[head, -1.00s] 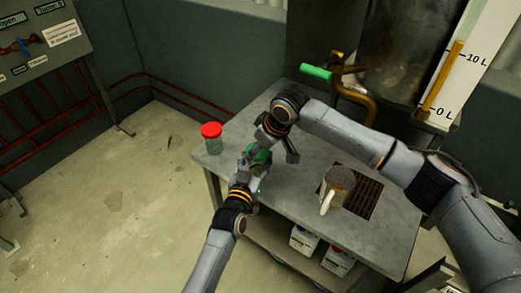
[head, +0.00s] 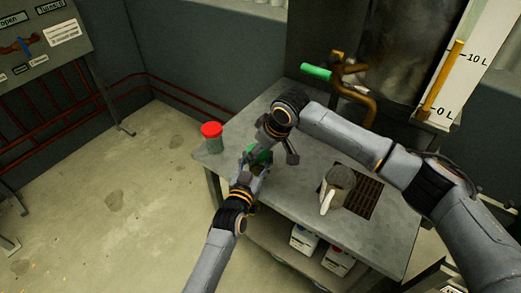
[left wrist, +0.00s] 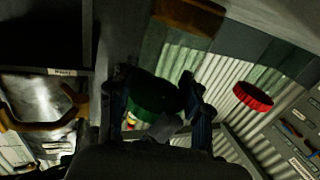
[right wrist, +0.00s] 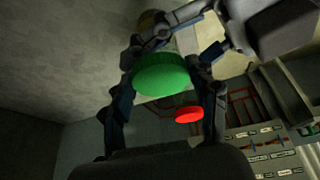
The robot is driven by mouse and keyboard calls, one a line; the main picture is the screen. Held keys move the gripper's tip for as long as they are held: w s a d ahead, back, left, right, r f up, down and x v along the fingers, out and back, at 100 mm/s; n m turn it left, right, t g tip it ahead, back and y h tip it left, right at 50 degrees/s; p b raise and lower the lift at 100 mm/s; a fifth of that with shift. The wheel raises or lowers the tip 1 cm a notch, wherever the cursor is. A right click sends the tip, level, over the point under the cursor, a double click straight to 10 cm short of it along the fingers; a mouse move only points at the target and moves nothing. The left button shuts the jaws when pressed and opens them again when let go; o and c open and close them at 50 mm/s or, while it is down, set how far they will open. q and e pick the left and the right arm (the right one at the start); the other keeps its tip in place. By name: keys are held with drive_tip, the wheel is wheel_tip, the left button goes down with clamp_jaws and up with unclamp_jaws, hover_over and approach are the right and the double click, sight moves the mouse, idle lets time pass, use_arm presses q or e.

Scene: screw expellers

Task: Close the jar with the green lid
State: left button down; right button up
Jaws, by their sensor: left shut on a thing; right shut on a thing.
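The green lid (head: 261,157) shows between my two grippers above the near left part of the table. In the right wrist view the green lid (right wrist: 160,74) sits between the fingers of my right gripper (right wrist: 162,98), which is shut on it. My left gripper (head: 256,170) is shut on the jar, which the fingers mostly hide. In the left wrist view the green lid (left wrist: 152,95) shows dark between that gripper's fingers. My right gripper (head: 265,147) comes in from the right, close against the left one. I cannot tell whether the lid is fully seated on the jar.
A jar with a red lid (head: 211,137) stands at the table's left corner, close to the grippers. A mug (head: 337,188) stands by a dark grate on the grey table (head: 300,215). A brass pipe with a green handle (head: 317,73) juts out behind.

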use_arm(q)
drive_tip(key=shift+s+d+r, duration=0.15)
drive_tip(key=shift+d+r, duration=0.05)
drive_tip(key=shift+d, duration=0.05)
use_arm(e)
drive_tip(key=shift+d+f, duration=0.25)
drive_tip(key=shift+f, duration=0.55)
drive_tip(key=o, duration=0.7)
use_arm(q)
drive_tip(key=shift+a+f, duration=0.1)
drive_tip(key=shift+a, duration=0.05)
use_arm(e)
drive_tip(key=shift+a, duration=0.1)
use_arm(q)
drive_tip(key=shift+w+f, duration=0.1)
drive_tip(key=shift+w, duration=0.1)
use_arm(e)
drive_tip(key=shift+a+r, duration=0.15)
drive_tip(key=shift+r, duration=0.1)
drive_tip(key=shift+v, duration=2.05)
drive_tip(key=shift+w, duration=0.1)
drive_tip(key=c, duration=1.1)
drive_tip(key=shift+f, duration=0.15)
